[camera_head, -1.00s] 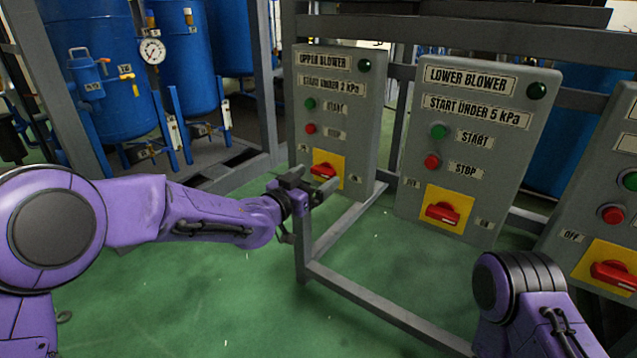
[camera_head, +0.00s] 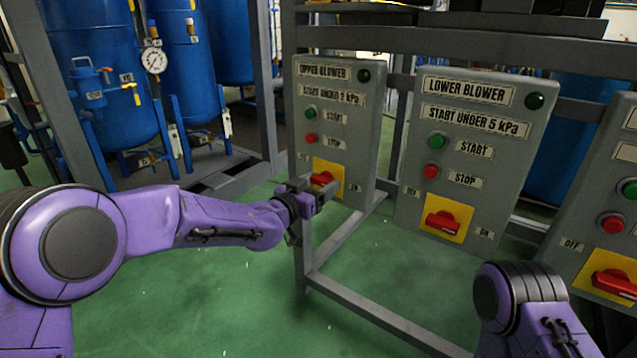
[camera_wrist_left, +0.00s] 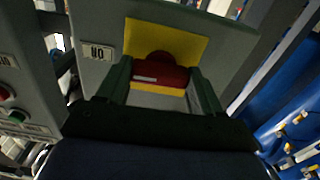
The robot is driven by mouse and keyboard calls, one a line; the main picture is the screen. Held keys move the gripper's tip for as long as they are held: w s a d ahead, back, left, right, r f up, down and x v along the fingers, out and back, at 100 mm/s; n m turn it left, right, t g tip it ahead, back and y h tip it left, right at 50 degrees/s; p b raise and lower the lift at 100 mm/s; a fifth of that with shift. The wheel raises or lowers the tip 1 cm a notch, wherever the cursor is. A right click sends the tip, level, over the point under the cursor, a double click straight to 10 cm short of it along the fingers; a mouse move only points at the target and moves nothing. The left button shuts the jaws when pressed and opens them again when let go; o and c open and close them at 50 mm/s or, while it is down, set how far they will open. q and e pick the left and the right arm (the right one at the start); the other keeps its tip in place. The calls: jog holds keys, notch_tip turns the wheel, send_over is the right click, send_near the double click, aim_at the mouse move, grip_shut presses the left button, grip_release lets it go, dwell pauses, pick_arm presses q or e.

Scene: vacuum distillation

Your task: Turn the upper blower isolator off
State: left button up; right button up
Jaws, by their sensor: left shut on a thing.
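The upper blower panel (camera_head: 340,118) is a grey box with a yellow plate (camera_head: 336,165) low on its face. Its red isolator handle (camera_head: 320,179) sits on that plate, partly hidden by my left gripper (camera_head: 318,187). In the left wrist view the red handle (camera_wrist_left: 160,74) lies between the two fingers of my left gripper (camera_wrist_left: 158,85), which is shut on it. The handle lies crosswise there, with a pale mark on it. My right arm (camera_head: 520,300) shows at the lower right, but its gripper is out of view.
The lower blower panel (camera_head: 470,150) stands to the right with its own red handle (camera_head: 443,222). A third panel (camera_head: 605,240) is at the right edge. A grey frame (camera_head: 375,318) runs below the panels. Blue tanks (camera_head: 105,75) stand behind on the left.

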pick_arm(q)
jog(key=n+p, duration=0.1)
jog(key=p, duration=0.1)
jog(key=n+p, duration=0.2)
jog(key=p, duration=0.1)
jog(key=n+p, duration=0.2)
jog(key=shift+r+p, duration=0.25)
jog(key=shift+p, duration=0.1)
jog(key=n+p, duration=0.2)
jog(key=n, duration=0.2)
jog(key=shift+f+p, duration=0.1)
jog(key=shift+p, duration=0.2)
jog(key=n+p, duration=0.1)
jog(key=n, duration=0.2)
jog(key=shift+n, duration=0.4)
jog(key=n, duration=0.4)
jog(key=shift+f+n+p, duration=0.1)
jog(key=shift+n+p, duration=0.2)
jog(key=shift+p, duration=0.05)
jog(key=o, duration=1.1)
jog(key=shift+w, duration=0.1)
jog(key=shift+c, duration=0.2)
